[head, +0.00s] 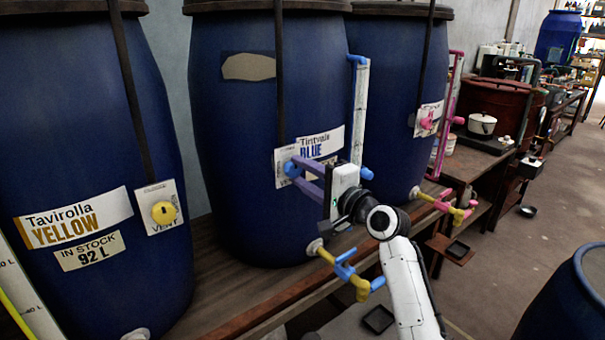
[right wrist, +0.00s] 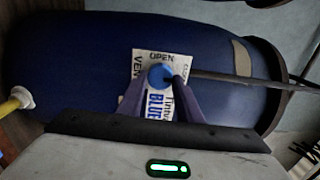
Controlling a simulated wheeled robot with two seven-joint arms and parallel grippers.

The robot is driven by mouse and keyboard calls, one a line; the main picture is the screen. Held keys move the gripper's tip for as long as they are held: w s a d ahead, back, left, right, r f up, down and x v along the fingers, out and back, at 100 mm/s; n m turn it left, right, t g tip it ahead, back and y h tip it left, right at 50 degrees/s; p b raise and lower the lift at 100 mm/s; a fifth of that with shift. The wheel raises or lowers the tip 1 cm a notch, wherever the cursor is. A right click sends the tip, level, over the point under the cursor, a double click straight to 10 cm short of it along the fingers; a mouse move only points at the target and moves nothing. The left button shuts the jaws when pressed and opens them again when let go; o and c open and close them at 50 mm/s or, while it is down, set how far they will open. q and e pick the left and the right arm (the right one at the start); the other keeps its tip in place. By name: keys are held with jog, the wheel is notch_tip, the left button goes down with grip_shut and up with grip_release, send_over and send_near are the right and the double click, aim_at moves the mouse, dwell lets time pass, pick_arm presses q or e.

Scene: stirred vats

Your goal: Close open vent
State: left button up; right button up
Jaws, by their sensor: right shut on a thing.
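The middle blue vat (head: 245,130) bears a label reading "Tintvale BLUE" (head: 322,146). A blue round vent knob (head: 292,168) sits on a white plate beside that label. My right gripper (head: 297,166) reaches its purple fingers to the knob and is shut on it. In the right wrist view the fingers flank the blue knob (right wrist: 160,76), and the plate (right wrist: 152,56) shows the words "OPEN" and "VENT". The fingers partly cover the plate, so I cannot tell the knob's setting. My left gripper is not in view.
The Tavirolla YELLOW vat (head: 85,150) with a yellow vent knob (head: 164,212) stands left. A third vat (head: 392,100) with a pink knob (head: 426,123) stands right. A blue-handled tap (head: 346,272) and a clear sight tube (head: 360,110) are close to my right arm.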

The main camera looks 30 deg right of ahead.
jog(key=o, duration=1)
jog(key=shift+o, duration=0.2)
jog(key=s+d+b, duration=0.1)
jog(key=s, duration=0.9)
jog(key=shift+s+d, duration=0.15)
jog(key=shift+d, duration=0.1)
jog(key=s+a+f+n+g, duration=0.2)
jog(key=f+n, duration=0.1)
jog(key=f, duration=0.5)
jog(key=s+a+f+n+g+h, duration=0.1)
jog(key=s+a+f+n, duration=0.15)
jog(key=f, duration=0.55)
jog(key=s+a+f+n+g, duration=0.2)
jog(key=a+f, duration=0.1)
jog(key=f, duration=0.5)
jog(key=s+a+f+n+g, duration=0.2)
jog(key=s+a+f+n, duration=0.3)
jog(key=s+f, duration=0.4)
jog(key=s+a+f+n+g, duration=0.2)
jog(key=s+a+f+n, duration=0.4)
jog(key=s+f, duration=0.3)
jog(key=shift+s+f+y, duration=0.3)
jog(key=shift+s+y, duration=0.1)
jog(key=shift+s, duration=0.45)
